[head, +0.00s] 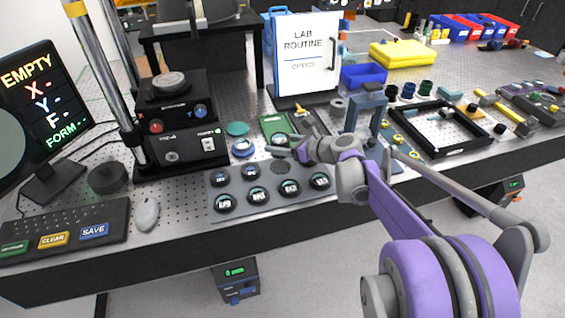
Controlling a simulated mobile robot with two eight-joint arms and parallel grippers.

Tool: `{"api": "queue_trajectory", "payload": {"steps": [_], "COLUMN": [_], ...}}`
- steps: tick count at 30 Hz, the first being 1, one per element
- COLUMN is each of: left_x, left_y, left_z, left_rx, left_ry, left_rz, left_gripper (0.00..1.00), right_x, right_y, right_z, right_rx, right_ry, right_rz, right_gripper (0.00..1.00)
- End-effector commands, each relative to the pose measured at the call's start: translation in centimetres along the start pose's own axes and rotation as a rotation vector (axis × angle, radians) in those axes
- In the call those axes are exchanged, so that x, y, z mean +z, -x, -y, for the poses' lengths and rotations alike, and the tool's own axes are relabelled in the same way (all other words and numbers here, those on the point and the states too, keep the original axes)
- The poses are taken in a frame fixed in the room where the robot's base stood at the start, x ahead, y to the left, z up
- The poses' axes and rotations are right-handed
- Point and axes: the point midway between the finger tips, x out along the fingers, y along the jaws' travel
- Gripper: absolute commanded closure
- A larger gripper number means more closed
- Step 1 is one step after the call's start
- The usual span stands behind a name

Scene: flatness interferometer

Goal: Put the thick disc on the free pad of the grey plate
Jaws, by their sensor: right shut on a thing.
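The grey plate (270,209) lies near the front edge of the bench. It bears several dark round discs with pale labels, among them one at the front left (226,202) and one at the front right (319,181). My right gripper (283,148) is over the back edge of the plate, at its back right part. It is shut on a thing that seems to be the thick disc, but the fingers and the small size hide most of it. I cannot tell whether it touches the plate. The gripper and arm partly cover the plate's back right. My left gripper is not in view.
A blue-and-white ring (243,147) and a teal disc (237,128) lie behind the plate. A black instrument (180,125) stands left, a mouse (147,213) and keyboard (68,226) at the front left. A black frame (440,127) lies to the right.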

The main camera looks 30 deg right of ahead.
Motion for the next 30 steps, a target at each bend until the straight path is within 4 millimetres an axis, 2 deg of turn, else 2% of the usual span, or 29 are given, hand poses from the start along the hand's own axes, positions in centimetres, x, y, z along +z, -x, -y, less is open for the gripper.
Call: {"api": "queue_trajectory", "payload": {"steps": [12, 25, 26, 28, 30], "left_x": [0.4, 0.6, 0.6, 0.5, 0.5], "left_y": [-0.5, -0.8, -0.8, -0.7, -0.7], "left_z": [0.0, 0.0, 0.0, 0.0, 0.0], "left_rx": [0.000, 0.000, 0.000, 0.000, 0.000], "left_ry": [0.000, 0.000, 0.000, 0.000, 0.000], "left_rz": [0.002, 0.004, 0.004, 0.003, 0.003], "left_gripper": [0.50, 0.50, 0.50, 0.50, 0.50], "right_x": [-4.7, -5.5, -5.5, -5.4, -5.4], "right_y": [-2.0, -2.2, -2.3, -2.2, -2.2], "right_z": [0.0, 0.0, 0.0, 0.0, 0.0], "right_rx": [-0.001, -0.001, -0.001, -0.001, -0.001], "right_ry": [-0.001, -0.001, 0.000, 0.000, 0.000], "right_rz": [0.000, 0.000, 0.000, 0.000, 0.000], "right_gripper": [1.00, 1.00, 0.30, 0.19, 0.19]}}
